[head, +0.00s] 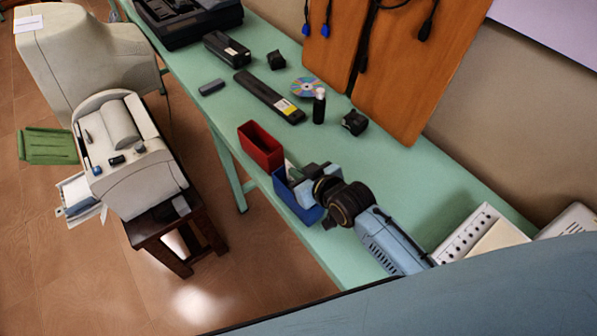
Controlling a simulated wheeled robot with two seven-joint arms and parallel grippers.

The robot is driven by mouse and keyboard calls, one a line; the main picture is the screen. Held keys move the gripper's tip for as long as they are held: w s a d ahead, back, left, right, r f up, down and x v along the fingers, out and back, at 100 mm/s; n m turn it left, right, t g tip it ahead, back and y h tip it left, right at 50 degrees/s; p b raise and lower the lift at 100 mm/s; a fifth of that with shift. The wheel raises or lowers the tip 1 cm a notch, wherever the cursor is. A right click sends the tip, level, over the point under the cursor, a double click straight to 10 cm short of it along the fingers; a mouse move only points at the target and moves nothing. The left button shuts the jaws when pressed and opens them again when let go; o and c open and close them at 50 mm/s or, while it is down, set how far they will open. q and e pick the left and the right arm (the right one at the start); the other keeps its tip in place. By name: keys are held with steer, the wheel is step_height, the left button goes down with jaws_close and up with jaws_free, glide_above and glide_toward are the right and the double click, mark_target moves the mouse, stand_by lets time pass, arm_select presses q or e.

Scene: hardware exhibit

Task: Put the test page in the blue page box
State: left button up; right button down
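The blue page box (306,213) stands at the front edge of the green table, next to a red box (261,147). My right gripper (304,180) is right over the blue box, its arm coming in from the lower right. A small pale, greenish piece (291,171) shows at the box's mouth beside the fingers. It may be the test page, but I cannot tell whether it is held or rests in the box. The gripper covers much of the box's opening, and its finger gap is unclear. My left gripper is out of view.
A beige printer (118,150) with white sheets (75,190) at its side stands on a dark stool (152,233). On the green table lie a long black cartridge (268,97), a disc (306,86) and a small bottle (319,106). A white panel (478,234) stands at right.

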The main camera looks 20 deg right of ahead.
steer(key=shift+f, duration=0.1)
steer(key=c, duration=2.1)
jaws_free()
steer(key=shift+f, duration=0.1)
steer(key=shift+c, duration=0.2)
steer(key=o, duration=0.5)
steer(key=shift+c, duration=0.2)
steer(key=shift+r, duration=0.25)
steer(key=v, duration=1.2)
steer(key=shift+p, duration=0.45)
steer(key=shift+f, duration=0.15)
